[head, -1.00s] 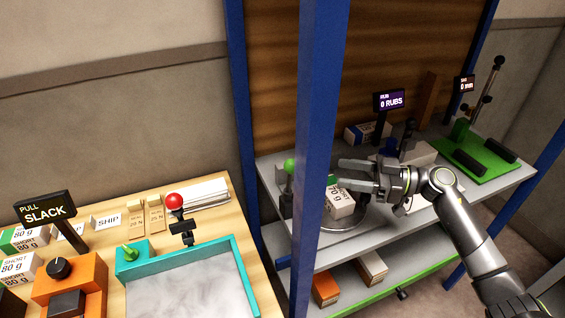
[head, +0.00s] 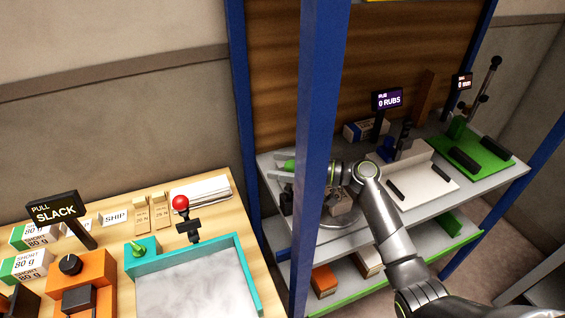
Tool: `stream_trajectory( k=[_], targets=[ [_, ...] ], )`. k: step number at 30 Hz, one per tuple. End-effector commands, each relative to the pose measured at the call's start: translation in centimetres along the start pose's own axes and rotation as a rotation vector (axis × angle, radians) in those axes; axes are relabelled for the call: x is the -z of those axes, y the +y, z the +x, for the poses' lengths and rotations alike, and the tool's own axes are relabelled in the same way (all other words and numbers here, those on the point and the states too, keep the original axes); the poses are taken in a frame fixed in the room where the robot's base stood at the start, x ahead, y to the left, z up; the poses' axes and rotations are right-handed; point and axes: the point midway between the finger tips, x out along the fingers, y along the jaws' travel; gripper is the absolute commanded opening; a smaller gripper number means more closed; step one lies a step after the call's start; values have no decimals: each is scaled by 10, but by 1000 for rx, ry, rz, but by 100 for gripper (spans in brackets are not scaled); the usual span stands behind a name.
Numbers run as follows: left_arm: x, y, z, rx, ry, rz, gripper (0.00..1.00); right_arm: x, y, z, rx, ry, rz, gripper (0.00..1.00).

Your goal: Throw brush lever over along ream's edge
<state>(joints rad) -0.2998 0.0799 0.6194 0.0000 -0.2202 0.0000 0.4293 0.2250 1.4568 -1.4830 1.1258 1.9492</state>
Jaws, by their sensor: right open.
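The blue post hides part of the gripper, so I cannot tell whether the fingers touch the knob. My left gripper is not in view.
The blue post (head: 318,120) stands in front of the shelf. A "0 RUBS" display (head: 387,100), a white tray (head: 420,192) and a green plate (head: 490,165) are to the right. A wooden bench with a teal-edged tray (head: 252,275) and red-knobbed lever (head: 181,203) is at left.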

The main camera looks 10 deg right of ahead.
Motion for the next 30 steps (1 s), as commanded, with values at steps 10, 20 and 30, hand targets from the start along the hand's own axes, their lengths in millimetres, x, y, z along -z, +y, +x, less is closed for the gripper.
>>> stream_trajectory(
  k=[10, 20, 30],
  targets=[
    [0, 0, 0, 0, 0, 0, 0, 0, 0, 1, 0, 0, -1, 42],
    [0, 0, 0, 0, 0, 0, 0, 0, 0, 1, 0, 0, -1, 0],
    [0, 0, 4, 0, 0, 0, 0, -4, -11, -6, 4, 55, -82, 0]
  ],
)
